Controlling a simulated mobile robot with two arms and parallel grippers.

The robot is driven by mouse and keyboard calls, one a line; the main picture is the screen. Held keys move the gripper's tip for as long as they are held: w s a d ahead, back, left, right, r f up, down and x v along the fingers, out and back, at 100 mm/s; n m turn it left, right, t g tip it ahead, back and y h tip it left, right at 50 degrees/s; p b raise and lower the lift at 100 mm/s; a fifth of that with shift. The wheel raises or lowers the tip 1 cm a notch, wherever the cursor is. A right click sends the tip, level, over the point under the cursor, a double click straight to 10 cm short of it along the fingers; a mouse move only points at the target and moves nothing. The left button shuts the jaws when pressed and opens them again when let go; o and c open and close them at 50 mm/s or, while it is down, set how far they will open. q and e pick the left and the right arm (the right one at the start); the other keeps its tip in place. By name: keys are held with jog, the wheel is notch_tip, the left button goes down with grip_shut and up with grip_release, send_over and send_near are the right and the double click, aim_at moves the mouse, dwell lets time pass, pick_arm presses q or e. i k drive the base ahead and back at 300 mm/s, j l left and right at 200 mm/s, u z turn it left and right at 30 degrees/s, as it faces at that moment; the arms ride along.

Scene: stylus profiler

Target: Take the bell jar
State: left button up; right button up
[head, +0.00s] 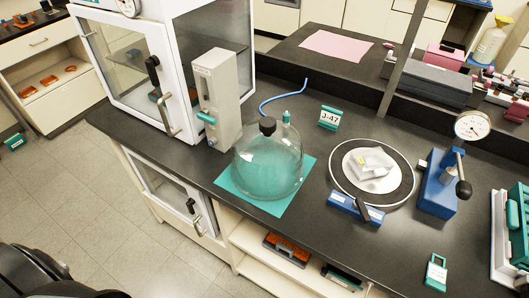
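The bell jar (268,160) is a clear glass dome with a black knob (267,126) on top. It stands upright on a teal mat (233,186) on the black bench, near the front edge. A small teal-capped fitting (286,117) shows at its upper right, near the end of a blue hose. A dark part of my own body shows at the lower left corner. I see neither my left nor my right gripper in the head view.
A grey upright unit (221,90) stands close left of the jar, before a white glass-doored cabinet (130,65). A "J-47" sign (330,117) stands behind right. A round plate (404,188) and blue dial-gauge stand (438,190) are to the right.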

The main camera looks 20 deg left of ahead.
aim_at(267, 153)
jog(key=k+j+z, duration=0.2)
jog(key=j+z, duration=0.2)
jog(key=k+j+z, duration=0.2)
jog(key=j+z, duration=0.25)
